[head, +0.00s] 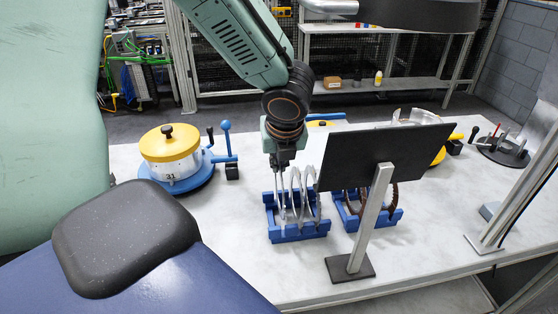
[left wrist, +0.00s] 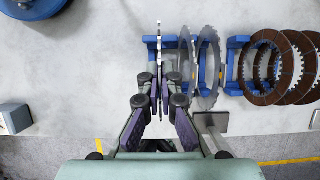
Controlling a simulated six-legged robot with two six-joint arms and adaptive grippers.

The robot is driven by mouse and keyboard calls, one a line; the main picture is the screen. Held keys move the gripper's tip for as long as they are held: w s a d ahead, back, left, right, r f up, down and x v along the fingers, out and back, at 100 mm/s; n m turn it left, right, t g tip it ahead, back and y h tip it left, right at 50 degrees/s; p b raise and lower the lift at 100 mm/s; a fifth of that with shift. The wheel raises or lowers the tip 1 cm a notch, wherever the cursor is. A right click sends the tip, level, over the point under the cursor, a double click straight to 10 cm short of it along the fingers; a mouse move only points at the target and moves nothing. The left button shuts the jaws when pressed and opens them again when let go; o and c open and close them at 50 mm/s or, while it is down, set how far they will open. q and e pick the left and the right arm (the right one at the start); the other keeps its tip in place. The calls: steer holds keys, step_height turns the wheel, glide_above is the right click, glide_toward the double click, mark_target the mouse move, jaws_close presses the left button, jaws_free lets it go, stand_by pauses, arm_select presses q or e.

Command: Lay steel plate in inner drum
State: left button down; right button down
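My left gripper (head: 283,160) points down over a blue rack (head: 300,232) of upright steel plates (head: 307,198). In the left wrist view its two fingers (left wrist: 159,95) are closed in on both sides of one steel plate (left wrist: 159,45), seen edge-on. That plate stands at the left end of the blue rack; other steel plates (left wrist: 207,65) stand to its right. A drum with a yellow lid (head: 170,142), marked 31, sits on a blue base at the left. A silver part (head: 415,117) shows behind the black panel; I cannot tell whether it is the inner drum. My right gripper is out of view.
A black panel on a metal stand (head: 350,267) rises right of the rack and hides part of the table. A second blue rack holds brown friction plates (left wrist: 280,65). A round dark base with pegs (head: 505,148) is at far right. The front left table is clear.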

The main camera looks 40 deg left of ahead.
arm_select(q)
steer(key=shift+f+b, duration=0.4)
steer(key=shift+f, duration=0.25)
steer(key=shift+f+b, duration=0.6)
steer(key=shift+f, duration=0.15)
steer(key=shift+f+b, duration=0.3)
steer(key=shift+f, duration=0.05)
steer(key=c, duration=2.1)
jaws_free()
steer(key=o, duration=0.7)
steer(key=shift+c, duration=0.2)
steer(key=shift+r, duration=0.15)
